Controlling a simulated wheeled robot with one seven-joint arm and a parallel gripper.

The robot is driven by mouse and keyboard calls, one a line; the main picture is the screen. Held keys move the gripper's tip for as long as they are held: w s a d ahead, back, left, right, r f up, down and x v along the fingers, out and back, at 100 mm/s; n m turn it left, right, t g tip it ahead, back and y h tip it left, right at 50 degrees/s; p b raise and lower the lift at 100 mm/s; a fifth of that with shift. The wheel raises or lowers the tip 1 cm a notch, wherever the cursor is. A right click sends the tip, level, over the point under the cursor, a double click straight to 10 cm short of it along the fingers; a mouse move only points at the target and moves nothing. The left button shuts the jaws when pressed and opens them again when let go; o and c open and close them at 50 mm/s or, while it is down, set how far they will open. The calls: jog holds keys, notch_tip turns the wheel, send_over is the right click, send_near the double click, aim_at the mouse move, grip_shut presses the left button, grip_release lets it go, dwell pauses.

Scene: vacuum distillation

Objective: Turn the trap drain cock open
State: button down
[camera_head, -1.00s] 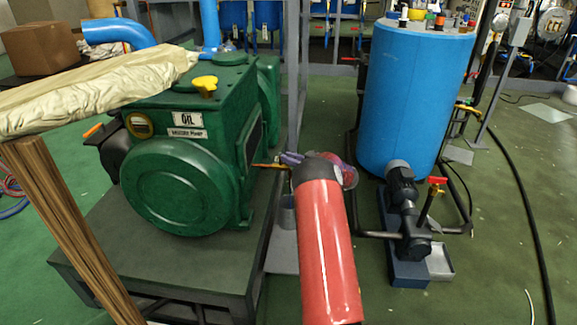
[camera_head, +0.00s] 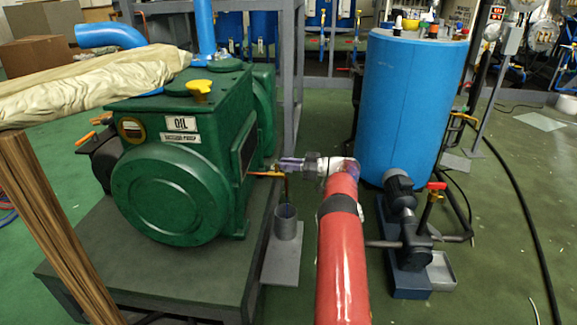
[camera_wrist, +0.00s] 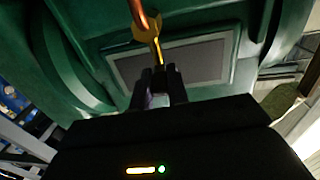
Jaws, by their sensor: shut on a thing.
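The drain cock (camera_head: 262,173) is a small orange-yellow fitting at the right side of the green pump. In the wrist view its yellow handle (camera_wrist: 153,40) runs from a copper-coloured pipe (camera_wrist: 140,10) down to my fingers. My gripper (camera_head: 281,166) reaches it from the right. In the wrist view my gripper (camera_wrist: 159,88) is shut on the handle's near end. The fingers partly hide that end. I cannot tell whether the cock is open.
The green oil pump (camera_head: 165,190) stands on a dark bench (camera_head: 90,245). A grey can (camera_head: 287,224) stands below the cock. A blue tank (camera_head: 410,100) and a small dark pump (camera_head: 408,235) stand to the right. A cream-coloured bundle (camera_head: 90,84) is at the left.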

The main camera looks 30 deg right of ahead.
dwell(0.3)
jog(key=c, duration=1.4)
grip_release()
jog(key=shift+o, duration=0.2)
jog(key=v, duration=0.7)
jog(key=shift+s+d, duration=0.25)
